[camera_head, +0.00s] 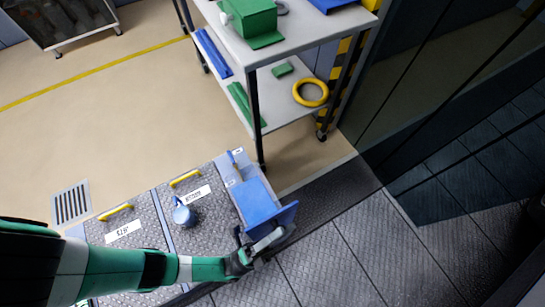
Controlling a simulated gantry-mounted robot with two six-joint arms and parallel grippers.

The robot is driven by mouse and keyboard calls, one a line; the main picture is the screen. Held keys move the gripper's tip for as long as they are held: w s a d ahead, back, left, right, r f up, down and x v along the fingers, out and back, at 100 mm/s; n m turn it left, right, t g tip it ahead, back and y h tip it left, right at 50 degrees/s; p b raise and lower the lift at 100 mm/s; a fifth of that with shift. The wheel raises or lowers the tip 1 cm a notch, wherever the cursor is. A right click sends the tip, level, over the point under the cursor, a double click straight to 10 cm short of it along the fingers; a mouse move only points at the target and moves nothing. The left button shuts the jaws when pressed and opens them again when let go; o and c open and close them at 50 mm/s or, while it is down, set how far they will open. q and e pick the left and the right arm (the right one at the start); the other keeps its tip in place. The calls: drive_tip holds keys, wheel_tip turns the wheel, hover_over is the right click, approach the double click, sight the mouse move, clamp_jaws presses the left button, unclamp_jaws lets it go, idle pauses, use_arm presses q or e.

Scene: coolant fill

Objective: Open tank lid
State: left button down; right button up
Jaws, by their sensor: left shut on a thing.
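A blue tank (253,200) stands on the dark tread-plate cabinet top, near its right end. A darker blue plate, which looks like the tank lid (285,214), stands tilted up at the tank's lower right side. My left gripper (268,243) reaches in from the left and is shut at the lower edge of this lid. Its fingers partly hide the contact. My right gripper is not in view.
A blue-grey pot (183,215) and yellow handles (185,178) are on the cabinet top left of the tank. A shelf cart (290,50) holding green and blue parts and a yellow ring (310,92) stands behind. Dark glass panels rise at right.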

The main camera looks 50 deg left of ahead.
use_arm(q)
drive_tip(key=shift+d, duration=0.1)
drive_tip(key=shift+c, duration=2.2)
unclamp_jaws()
drive_tip(key=b+v, duration=0.4)
drive_tip(key=v, duration=0.7)
drive_tip(key=shift+s+f, duration=0.2)
drive_tip(key=shift+s, duration=0.05)
